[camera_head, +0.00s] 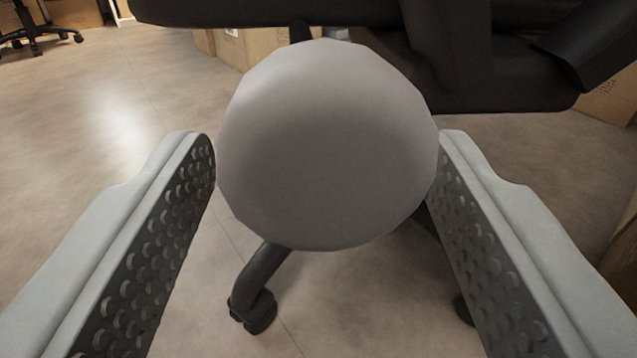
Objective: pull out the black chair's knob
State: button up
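A rounded grey knob (328,170) fills the middle of the view, with its broad face towards me. My gripper (327,142) is open, with one finger on each side of the knob. The fingertips come very close to the knob's left and right edges; I cannot tell whether they touch it or how deep the knob sits between them. The black chair (480,60) is behind and above the knob, cut off by the top of the view. The knob hides its own stem and part of the chair's base.
A black chair leg with a caster (252,305) reaches the floor below the knob. Cardboard boxes (262,48) stand behind the chair, and more stand at the right edge. Another chair's wheeled base (35,30) is at the far left. The floor (100,110) at left is clear.

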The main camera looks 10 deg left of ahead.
jog(key=s+d, duration=0.2)
jog(key=s, duration=1.5)
jog(key=shift+d, duration=0.35)
jog(key=shift+r, duration=0.1)
jog(key=w+d+r+h, duration=0.1)
jog(key=w+r, duration=0.1)
jog(key=r, duration=1.6)
jog(key=w+d+r, duration=0.2)
jog(key=w+r, duration=0.1)
jog(key=r, duration=1.6)
jog(key=s+r, duration=0.4)
jog(key=r, duration=0.7)
jog(key=s+d+r+m+h, duration=0.1)
jog(key=s+d+r+m, duration=0.15)
jog(key=s+r, duration=2.3)
jog(key=s+d+r, duration=0.1)
jog(key=s+r, duration=0.1)
jog(key=s, duration=1)
jog(key=shift+s+d+r+n+h, duration=0.2)
jog(key=shift+s+n+h, duration=0.1)
jog(key=shift+n+h, duration=0.1)
